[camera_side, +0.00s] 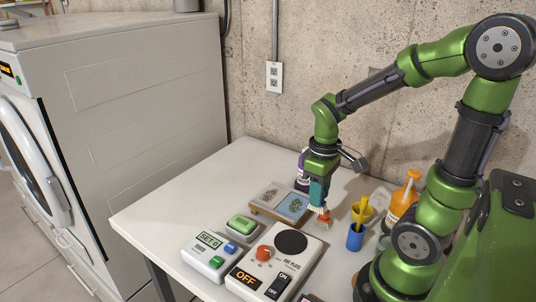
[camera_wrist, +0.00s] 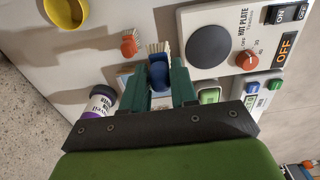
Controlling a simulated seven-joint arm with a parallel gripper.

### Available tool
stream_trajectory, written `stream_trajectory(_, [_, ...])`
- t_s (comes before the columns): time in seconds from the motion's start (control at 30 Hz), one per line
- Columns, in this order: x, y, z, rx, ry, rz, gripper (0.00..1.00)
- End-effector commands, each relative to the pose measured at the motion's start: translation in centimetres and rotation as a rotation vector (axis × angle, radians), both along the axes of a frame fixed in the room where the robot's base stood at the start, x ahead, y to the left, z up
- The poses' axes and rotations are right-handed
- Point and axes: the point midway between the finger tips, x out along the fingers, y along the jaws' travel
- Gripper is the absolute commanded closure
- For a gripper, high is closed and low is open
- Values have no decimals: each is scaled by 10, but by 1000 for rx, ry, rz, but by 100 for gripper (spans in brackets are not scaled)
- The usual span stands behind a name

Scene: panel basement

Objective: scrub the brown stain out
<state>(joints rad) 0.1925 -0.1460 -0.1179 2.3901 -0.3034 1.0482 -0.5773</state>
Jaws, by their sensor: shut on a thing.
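My gripper (camera_side: 318,199) is shut on a blue brush (camera_wrist: 158,74) with pale bristles (camera_wrist: 154,49), seen between the green fingers in the wrist view. In the side view the gripper hangs over the right end of a low wooden stand (camera_side: 262,212). The stand bears a beige panel (camera_side: 261,191) with a dark stain (camera_side: 271,197) and a blue panel (camera_side: 285,211) with a brownish stain (camera_side: 295,205). I cannot tell whether the bristles touch the blue panel. In the wrist view the gripper mostly hides the stand.
An orange brush (camera_wrist: 129,47) lies close to the gripper. A hot plate (camera_side: 290,242), a green-topped box (camera_side: 241,224) and a button box (camera_side: 209,251) stand in front. A blue cup (camera_side: 355,238), yellow cup (camera_side: 369,211) and orange bottle (camera_side: 402,204) stand right. A purple bottle (camera_wrist: 101,103) is behind.

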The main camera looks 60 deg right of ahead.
Motion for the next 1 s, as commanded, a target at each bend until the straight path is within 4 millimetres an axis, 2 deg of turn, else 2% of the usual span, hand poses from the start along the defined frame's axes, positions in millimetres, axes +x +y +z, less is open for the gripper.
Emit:
stream_trajectory(0.23, [3,-3,-6,3,26,-8,97])
stream_trajectory(0.33, [25,-13,-6,-1,35,-18,97])
stream_trajectory(0.6, [105,-44,4,-4,29,-22,97])
stream_trajectory(0.7, [124,-51,10,-4,17,-16,97])
stream_trajectory(0.87, [138,-53,19,-3,-3,-5,97])
stream_trajectory(1.0, [137,-53,10,1,3,1,97])
